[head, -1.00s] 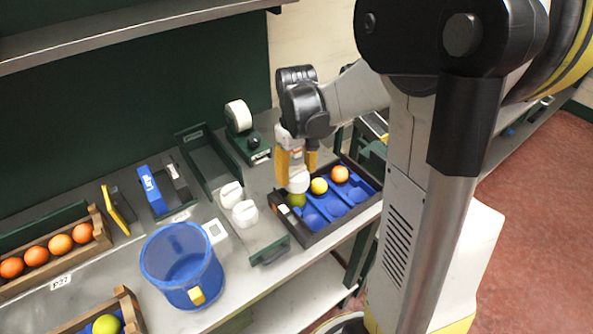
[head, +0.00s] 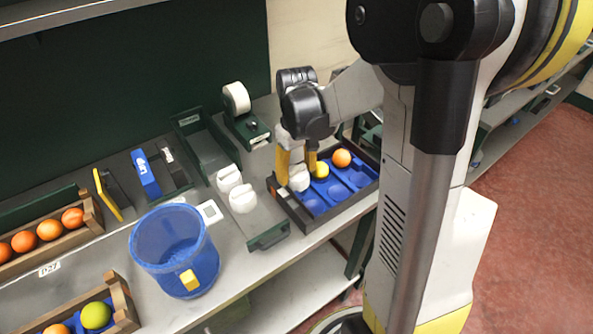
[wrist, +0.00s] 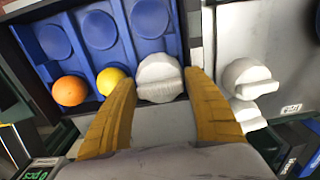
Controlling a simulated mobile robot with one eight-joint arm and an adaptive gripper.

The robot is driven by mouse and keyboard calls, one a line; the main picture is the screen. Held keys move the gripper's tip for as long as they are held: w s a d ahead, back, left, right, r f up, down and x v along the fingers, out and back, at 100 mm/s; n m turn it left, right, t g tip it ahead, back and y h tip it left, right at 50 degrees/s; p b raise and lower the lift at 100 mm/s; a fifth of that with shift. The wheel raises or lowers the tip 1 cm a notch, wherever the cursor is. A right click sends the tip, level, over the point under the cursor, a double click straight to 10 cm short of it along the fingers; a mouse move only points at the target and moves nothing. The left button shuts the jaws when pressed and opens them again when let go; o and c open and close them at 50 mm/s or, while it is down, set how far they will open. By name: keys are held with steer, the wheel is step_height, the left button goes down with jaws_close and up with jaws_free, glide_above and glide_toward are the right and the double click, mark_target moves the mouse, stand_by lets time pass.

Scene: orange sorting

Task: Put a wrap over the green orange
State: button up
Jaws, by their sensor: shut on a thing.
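My gripper (head: 297,173) is low over the dark tray with blue cups (head: 337,214), its yellow fingers on either side of a white wrap (head: 299,180). In the wrist view my gripper (wrist: 161,80) is shut on this wrap (wrist: 158,70), which sits over a cup at the end of the tray's row of fruit. No green orange shows in that cup; the wrap hides what is beneath it. Next to it are a yellow fruit (head: 320,170) and an orange one (head: 341,158), both bare.
Two more white wraps (head: 243,198) stand on the grey holder left of the tray. A blue bucket (head: 176,247) stands at the front. Wooden crates with oranges (head: 49,230) and a green fruit (head: 96,315) are at left. A tape roll (head: 236,98) is behind.

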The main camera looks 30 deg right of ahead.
mark_target(296, 168)
steer(key=shift+f+b, duration=0.4)
steer(key=shift+f, duration=0.1)
stand_by(0.6)
steer(key=o, duration=1.1)
steer(key=shift+o, duration=0.2)
steer(key=shift+r+p, duration=3.1)
steer(key=shift+r, duration=0.95)
